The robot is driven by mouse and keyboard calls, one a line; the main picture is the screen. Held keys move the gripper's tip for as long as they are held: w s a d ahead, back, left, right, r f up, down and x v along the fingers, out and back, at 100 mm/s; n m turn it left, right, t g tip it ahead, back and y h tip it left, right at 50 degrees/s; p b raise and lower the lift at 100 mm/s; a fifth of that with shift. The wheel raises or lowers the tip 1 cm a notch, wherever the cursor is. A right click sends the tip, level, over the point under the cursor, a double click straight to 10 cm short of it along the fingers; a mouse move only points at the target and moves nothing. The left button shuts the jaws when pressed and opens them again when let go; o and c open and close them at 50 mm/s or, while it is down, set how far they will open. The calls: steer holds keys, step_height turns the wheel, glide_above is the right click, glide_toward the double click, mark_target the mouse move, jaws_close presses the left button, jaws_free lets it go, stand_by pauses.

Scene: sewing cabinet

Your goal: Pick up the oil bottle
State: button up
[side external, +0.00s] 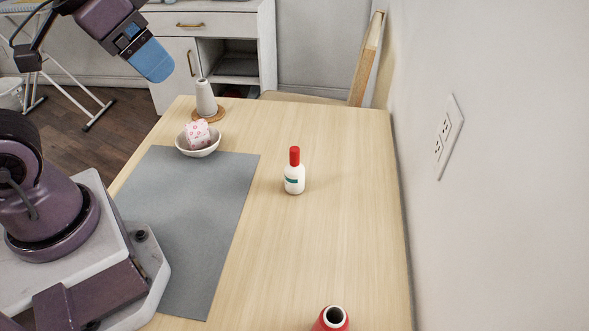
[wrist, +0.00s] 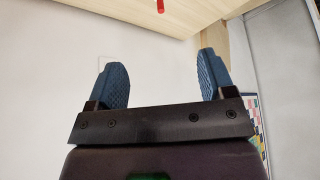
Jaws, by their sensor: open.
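The oil bottle (side external: 294,178) is small and white with a red cap and a teal label. It stands upright on the bare wood of the table, right of the grey mat. In the wrist view a bit of its red cap (wrist: 160,6) shows at the top edge. My gripper (wrist: 158,82) has blue fingers spread wide with nothing between them. In the side external view the blue fingers (side external: 152,62) are raised at the upper left, beyond the table's far left corner and well away from the bottle.
A white bowl (side external: 199,147) with a pink-patterned block (side external: 198,133) and a white thread cone (side external: 206,98) stand at the table's far left. A red spool (side external: 331,319) is at the near edge. A wall bounds the right side. Bare wood (side external: 340,230) surrounds the bottle.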

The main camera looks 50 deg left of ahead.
steer(key=c, duration=0.5)
steer(key=shift+o, duration=0.2)
steer(key=m+t+y, duration=0.6)
steer(key=m+t, duration=0.6)
steer(key=m, duration=2)
glide_toward(293, 155)
steer(key=x, duration=1.3)
steer(key=shift+f, duration=0.15)
